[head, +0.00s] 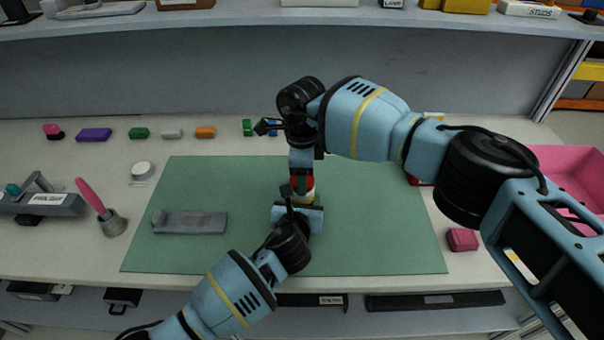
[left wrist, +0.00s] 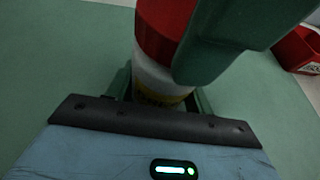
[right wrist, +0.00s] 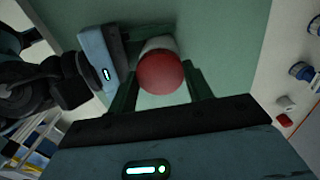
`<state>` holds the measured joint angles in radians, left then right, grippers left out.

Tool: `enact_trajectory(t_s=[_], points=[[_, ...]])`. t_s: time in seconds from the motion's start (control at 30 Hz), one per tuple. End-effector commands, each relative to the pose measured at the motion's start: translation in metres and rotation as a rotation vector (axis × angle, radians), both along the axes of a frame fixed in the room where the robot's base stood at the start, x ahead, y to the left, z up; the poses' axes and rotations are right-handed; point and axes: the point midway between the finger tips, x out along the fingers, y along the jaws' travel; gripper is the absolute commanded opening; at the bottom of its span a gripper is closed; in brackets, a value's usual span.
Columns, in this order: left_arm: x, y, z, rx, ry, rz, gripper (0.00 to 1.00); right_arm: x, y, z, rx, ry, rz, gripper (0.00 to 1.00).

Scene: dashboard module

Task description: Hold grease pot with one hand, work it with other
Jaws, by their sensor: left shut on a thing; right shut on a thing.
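The grease pot (head: 309,184) has a white body with a yellow band and a red lid. It stands upright over the green mat (head: 375,240), mostly hidden by my grippers in the head view. My left gripper (head: 304,203) is shut on the white body, low down; the left wrist view shows the body (left wrist: 155,82) between its fingers. My right gripper (head: 303,172) comes from above and is shut on the red lid, which shows round in the right wrist view (right wrist: 162,73). I cannot tell whether the pot's base touches the mat.
A grey tray-like part (head: 190,222) lies on the mat's left. A pink-handled brush in a grey holder (head: 112,223) stands left of the mat. Small coloured blocks line the back. A pink bin (head: 570,165) and a pink block (head: 462,239) are at the right. A shelf (head: 250,20) runs above.

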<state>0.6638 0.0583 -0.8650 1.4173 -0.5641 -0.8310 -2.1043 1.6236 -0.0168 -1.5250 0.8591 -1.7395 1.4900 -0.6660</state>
Motion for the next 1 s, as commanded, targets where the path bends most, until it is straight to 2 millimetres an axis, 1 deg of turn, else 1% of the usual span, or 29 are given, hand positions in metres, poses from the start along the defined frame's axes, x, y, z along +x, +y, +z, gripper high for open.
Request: enact_trajectory(t_s=[0.1, 0.2, 0.8, 1.0], points=[[-0.0003, 0.0002, -0.0011, 0.0, 0.002, 0.0, 0.0, -0.0003, 0.0004, 0.0003, 0.0, 0.0, 0.135, 0.23], [-0.0003, 0.0002, -0.0011, 0.0, 0.002, 0.0, 0.0, -0.0004, 0.0006, 0.0003, 0.001, 0.0, 0.195, 0.23], [-0.0003, 0.0002, -0.0011, 0.0, 0.002, 0.0, 0.0, -0.0003, 0.0005, 0.0004, 0.001, 0.0, 0.19, 0.23], [-0.0003, 0.0002, -0.0011, 0.0, 0.002, 0.0, 0.0, -0.0002, 0.0005, 0.0041, 0.001, 0.0, 0.19, 0.23]])
